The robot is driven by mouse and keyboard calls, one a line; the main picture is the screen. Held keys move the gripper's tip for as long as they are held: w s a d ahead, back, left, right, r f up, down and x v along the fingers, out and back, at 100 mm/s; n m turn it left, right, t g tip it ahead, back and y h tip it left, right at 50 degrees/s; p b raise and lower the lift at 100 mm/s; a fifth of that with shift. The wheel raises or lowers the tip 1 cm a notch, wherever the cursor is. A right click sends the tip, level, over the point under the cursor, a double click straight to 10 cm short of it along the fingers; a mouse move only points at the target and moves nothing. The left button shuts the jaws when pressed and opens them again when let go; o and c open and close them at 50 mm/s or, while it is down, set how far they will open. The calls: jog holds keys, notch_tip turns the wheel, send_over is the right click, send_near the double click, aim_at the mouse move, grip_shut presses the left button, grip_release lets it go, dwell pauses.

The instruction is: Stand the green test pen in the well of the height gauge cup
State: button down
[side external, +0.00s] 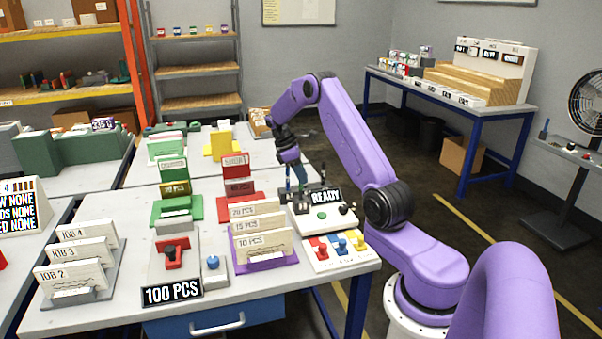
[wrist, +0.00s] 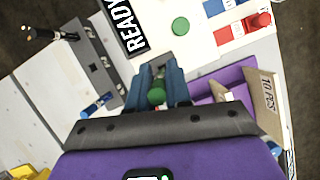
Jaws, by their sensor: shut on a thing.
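My gripper (wrist: 160,88) points down with its two blue fingers closed on the green test pen (wrist: 156,97), whose round green end shows between them in the wrist view. In the side view my gripper (side external: 295,165) is over the left back corner of the white READY panel. The pen's lower part is hidden by the fingers in the wrist view and too small to tell in the side view. A small grey piece (wrist: 153,58) shows just past the fingertips; I cannot tell if it is the height gauge cup. The cup's well is hidden.
A grey rack with holes (wrist: 97,66) stands left of my fingers, with a black pen (wrist: 48,34) and a blue pen (wrist: 97,106) at it. The READY panel (side external: 325,217) has a green button. Card holders (side external: 258,232) stand nearby on the table.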

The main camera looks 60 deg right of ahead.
aim_at(301, 189)
jog(key=shift+f, duration=1.65)
jog(key=c, duration=1)
grip_release()
jog(key=shift+v, duration=8.75)
